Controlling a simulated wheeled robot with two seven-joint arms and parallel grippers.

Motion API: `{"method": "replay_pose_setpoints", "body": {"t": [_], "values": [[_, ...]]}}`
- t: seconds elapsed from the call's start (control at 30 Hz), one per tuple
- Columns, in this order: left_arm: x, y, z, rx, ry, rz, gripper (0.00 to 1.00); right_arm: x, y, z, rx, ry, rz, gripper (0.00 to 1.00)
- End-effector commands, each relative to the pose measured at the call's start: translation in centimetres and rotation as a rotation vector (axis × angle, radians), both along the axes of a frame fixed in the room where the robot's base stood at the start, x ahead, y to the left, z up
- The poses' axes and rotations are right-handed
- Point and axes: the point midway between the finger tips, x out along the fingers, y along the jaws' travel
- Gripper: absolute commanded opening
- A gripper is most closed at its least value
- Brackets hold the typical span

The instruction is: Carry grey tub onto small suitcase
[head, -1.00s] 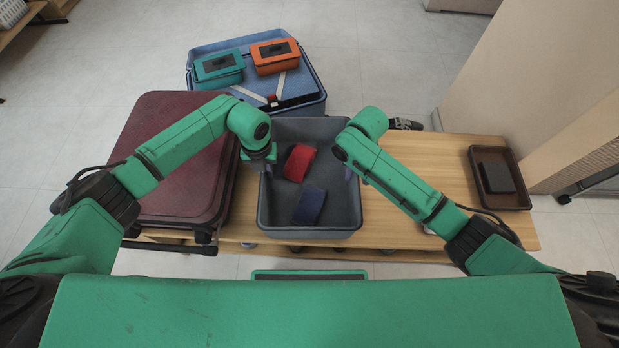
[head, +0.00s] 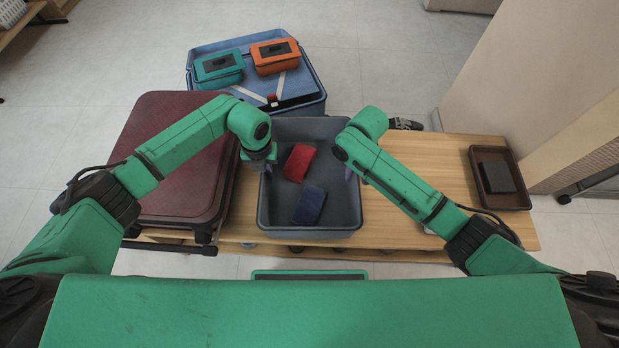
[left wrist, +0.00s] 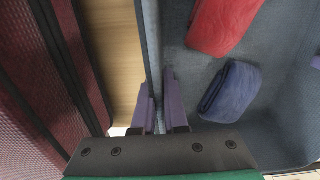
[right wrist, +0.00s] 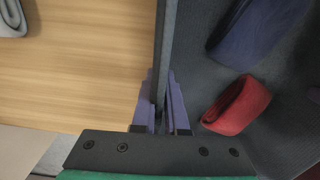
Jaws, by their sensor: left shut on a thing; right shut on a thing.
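The grey tub (head: 344,214) stands on the wooden bench, with a folded red cloth (head: 299,162) and a folded dark blue cloth (head: 309,205) inside. My left gripper (head: 265,163) is shut on the tub's left wall; the left wrist view shows its purple fingers (left wrist: 161,98) on both sides of that wall. My right gripper (head: 350,172) is shut on the tub's right wall, its fingers (right wrist: 162,100) straddling it in the right wrist view. A dark red suitcase (head: 165,160) lies flat just left of the tub, its top clear except for my left arm above it.
A blue case (head: 225,103) behind the tub holds a teal box (head: 219,69) and an orange box (head: 275,56). A brown tray (head: 516,203) with a dark item sits at the bench's (head: 440,150) right end. A wall panel stands at right.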

Motion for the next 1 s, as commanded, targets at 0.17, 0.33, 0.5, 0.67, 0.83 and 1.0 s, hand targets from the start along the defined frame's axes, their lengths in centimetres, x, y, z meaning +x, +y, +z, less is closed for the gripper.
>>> {"method": "replay_pose_setpoints", "body": {"t": [0.17, 0.33, 0.5, 0.67, 0.83, 1.0], "values": [[0.0, 0.0, 0.0, 0.001, -0.001, -0.001, 0.0, 0.0, 0.0, 0.0, -0.003, 0.0, 0.001, 0.0], [0.0, 0.0, 0.1, 0.001, -0.001, -0.001, 0.0, 0.0, 0.0, 0.1, -0.003, -0.001, 0.001, 0.0], [0.0, 0.0, 1.4, 0.001, -0.001, -0.001, 0.0, 0.0, 0.0, 1.4, -0.002, -0.001, 0.001, 0.0], [0.0, 0.0, 4.0, 0.001, -0.001, -0.001, 0.0, 0.0, 0.0, 4.0, -0.003, -0.001, 0.001, 0.0], [0.0, 0.0, 5.3, 0.001, 0.0, -0.001, 0.0, 0.0, 0.0, 5.3, -0.003, 0.0, 0.001, 0.0], [0.0, 0.0, 5.0, 0.001, 0.0, -0.001, 0.0, 0.0, 0.0, 5.0, -0.003, 0.0, 0.001, 0.0]]}}
